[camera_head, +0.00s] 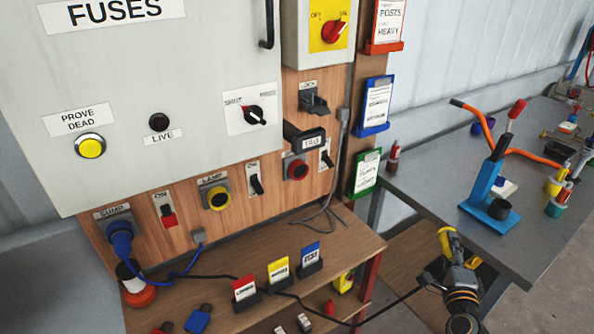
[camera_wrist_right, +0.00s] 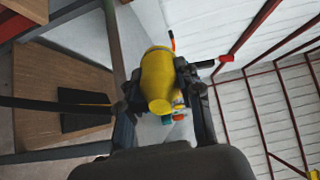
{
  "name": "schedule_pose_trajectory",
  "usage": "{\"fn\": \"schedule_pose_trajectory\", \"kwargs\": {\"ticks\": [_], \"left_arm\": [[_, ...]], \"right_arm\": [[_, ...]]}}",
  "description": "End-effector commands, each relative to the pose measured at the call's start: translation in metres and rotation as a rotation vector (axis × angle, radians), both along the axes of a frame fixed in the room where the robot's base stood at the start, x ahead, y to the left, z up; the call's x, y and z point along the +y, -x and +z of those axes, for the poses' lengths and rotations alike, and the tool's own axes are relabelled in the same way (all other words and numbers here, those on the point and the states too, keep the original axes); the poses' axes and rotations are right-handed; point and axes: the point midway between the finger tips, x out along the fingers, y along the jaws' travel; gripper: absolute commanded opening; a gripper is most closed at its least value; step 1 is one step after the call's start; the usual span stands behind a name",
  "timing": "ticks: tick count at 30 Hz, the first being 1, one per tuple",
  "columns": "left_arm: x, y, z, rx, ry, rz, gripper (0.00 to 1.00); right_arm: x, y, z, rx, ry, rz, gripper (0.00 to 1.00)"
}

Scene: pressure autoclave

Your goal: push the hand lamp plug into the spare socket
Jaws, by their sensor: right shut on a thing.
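My right gripper (camera_head: 452,256) is at the lower right in the head view, in front of the grey table and well right of the panel. It is shut on a yellow plug (camera_head: 446,240). In the right wrist view the yellow plug (camera_wrist_right: 158,78) sits between the two dark fingers (camera_wrist_right: 160,100). The panel has a yellow socket (camera_head: 218,199) under a LAMP label and a red socket (camera_head: 296,169) to its right. I cannot read which is the spare socket; a black TAG piece (camera_head: 312,141) partly covers the area above the red one. My left gripper is out of view.
A wooden shelf (camera_head: 340,250) below the panel holds red, yellow and blue card stands (camera_head: 279,271). A black cable (camera_head: 385,306) runs towards my right gripper. A blue tool with orange handles (camera_head: 490,190) stands on the grey table (camera_head: 430,185).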

Motion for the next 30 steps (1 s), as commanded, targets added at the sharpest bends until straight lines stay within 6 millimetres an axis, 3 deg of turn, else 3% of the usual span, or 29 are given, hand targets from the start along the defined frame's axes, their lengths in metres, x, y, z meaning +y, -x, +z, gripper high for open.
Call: {"fn": "schedule_pose_trajectory", "kwargs": {"ticks": [9, 13, 19, 24, 30], "left_arm": [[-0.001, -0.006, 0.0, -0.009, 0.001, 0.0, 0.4], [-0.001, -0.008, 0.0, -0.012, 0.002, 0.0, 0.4], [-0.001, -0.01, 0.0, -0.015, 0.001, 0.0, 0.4], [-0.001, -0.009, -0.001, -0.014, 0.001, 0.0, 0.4], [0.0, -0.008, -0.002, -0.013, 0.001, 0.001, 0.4]], "right_arm": [[0.002, 0.002, 0.0, -0.001, 0.001, 0.003, 0.0], [0.019, 0.019, -0.004, 0.003, 0.0, 0.027, 0.0], [0.084, 0.083, -0.003, 0.006, -0.002, 0.119, 0.0], [0.139, 0.146, 0.018, 0.002, -0.004, 0.192, 0.0], [0.172, 0.195, 0.047, 0.0, -0.003, 0.229, 0.0]]}}
